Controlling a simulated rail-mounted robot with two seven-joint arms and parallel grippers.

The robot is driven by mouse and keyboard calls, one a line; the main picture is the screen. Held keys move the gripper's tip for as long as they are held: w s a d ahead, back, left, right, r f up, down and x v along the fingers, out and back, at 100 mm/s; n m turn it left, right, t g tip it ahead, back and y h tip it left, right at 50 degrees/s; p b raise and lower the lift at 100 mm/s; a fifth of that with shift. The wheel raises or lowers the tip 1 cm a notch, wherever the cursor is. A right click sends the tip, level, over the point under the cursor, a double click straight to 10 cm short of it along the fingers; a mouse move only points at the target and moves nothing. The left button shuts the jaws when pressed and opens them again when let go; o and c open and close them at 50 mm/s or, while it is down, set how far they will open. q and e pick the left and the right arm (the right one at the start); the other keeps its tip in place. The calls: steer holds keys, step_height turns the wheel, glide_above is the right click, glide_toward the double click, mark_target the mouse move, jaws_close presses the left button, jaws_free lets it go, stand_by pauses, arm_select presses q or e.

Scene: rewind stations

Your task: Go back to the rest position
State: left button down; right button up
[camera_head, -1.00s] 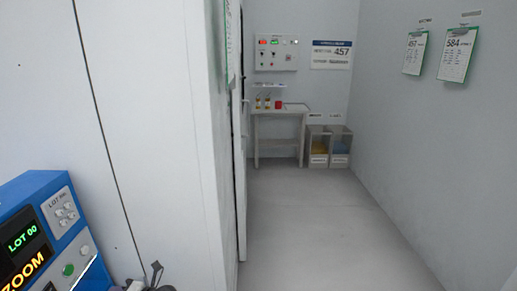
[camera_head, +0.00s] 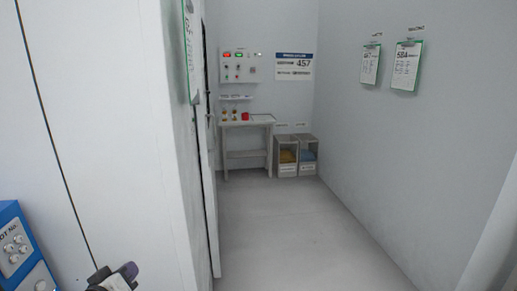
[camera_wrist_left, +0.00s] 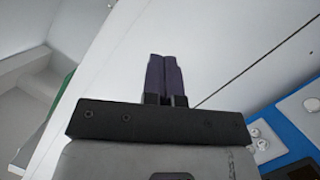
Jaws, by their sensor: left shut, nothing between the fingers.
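My left gripper (camera_head: 128,272) shows at the bottom left of the head view, in front of the white wall panel. Its two dark fingers are together and hold nothing, as the left wrist view (camera_wrist_left: 165,75) shows. The fingers point at the white panel, and I cannot tell how far off it is. My right gripper is not in view.
A blue machine (camera_head: 22,250) stands at the lower left, close to my left gripper; it also shows in the left wrist view (camera_wrist_left: 285,130). A white panel (camera_head: 110,130) fills the left. A small table (camera_head: 247,122) and two bins (camera_head: 296,155) stand at the back. The floor (camera_head: 290,235) is clear.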

arm_select(q)
steer(key=s+d+f+m+g+p, duration=0.35)
steer(key=s+f, duration=0.25)
steer(key=s, duration=0.7)
steer(key=s+d+f+m+g+y+p, duration=0.1)
steer(key=s+d+f+m+g+p, duration=0.25)
steer(key=s, duration=1.05)
steer(key=s+d+f+m+g+p, duration=0.15)
steer(key=s+f+g+p, duration=0.3)
steer(key=s+f, duration=0.6)
step_height(320, 180, up, 40)
steer(key=s+d+p, duration=0.1)
steer(key=s+p, duration=0.1)
steer(key=p, duration=3.4)
steer(key=shift+s+r+n+p, duration=0.2)
steer(key=shift+s+n+p, duration=0.1)
steer(key=shift+n+p, duration=0.1)
